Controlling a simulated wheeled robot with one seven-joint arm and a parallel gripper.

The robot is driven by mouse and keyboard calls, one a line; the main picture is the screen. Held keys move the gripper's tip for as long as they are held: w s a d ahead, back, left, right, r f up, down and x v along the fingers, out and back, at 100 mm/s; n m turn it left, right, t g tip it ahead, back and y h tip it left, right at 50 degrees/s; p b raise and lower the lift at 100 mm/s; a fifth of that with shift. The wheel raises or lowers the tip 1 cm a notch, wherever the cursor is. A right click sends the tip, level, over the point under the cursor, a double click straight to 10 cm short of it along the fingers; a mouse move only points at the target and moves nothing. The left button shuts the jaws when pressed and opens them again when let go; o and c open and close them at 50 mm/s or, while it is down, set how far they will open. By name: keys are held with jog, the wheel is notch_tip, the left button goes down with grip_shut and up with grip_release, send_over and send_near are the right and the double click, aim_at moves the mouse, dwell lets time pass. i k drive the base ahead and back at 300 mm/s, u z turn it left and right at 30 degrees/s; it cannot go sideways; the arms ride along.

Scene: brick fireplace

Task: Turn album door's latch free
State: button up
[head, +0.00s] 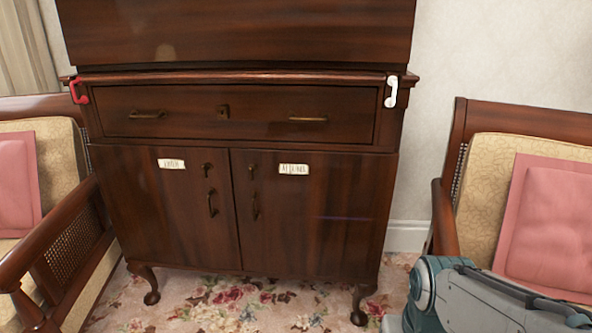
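A dark wooden cabinet (210,255) stands ahead with two closed lower doors. The left door (150,215) and the right door (320,220) each carry a small white label near the top. The lettering is too small to read surely, so I cannot tell which is the album door. Each door has a small brass latch or key piece near the middle seam, a left one (206,168) and a right one (251,172). A dark pull handle hangs below each. My gripper is not in view; only part of my arm shows at the lower right.
A drawer (260,114) with two brass pulls is shut above the doors. A red hook-shaped piece (78,91) and a white one (391,91) sit at the cabinet's upper corners. Armchairs stand left (60,240) and right (446,225). Flowered carpet (240,305) lies clear in front.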

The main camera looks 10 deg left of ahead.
aim_at(253, 169)
jog(key=z, duration=0.05)
jog(key=k, duration=0.3)
jog(key=u, duration=1.8)
jog(key=i, duration=0.5)
jog(key=z, duration=0.1)
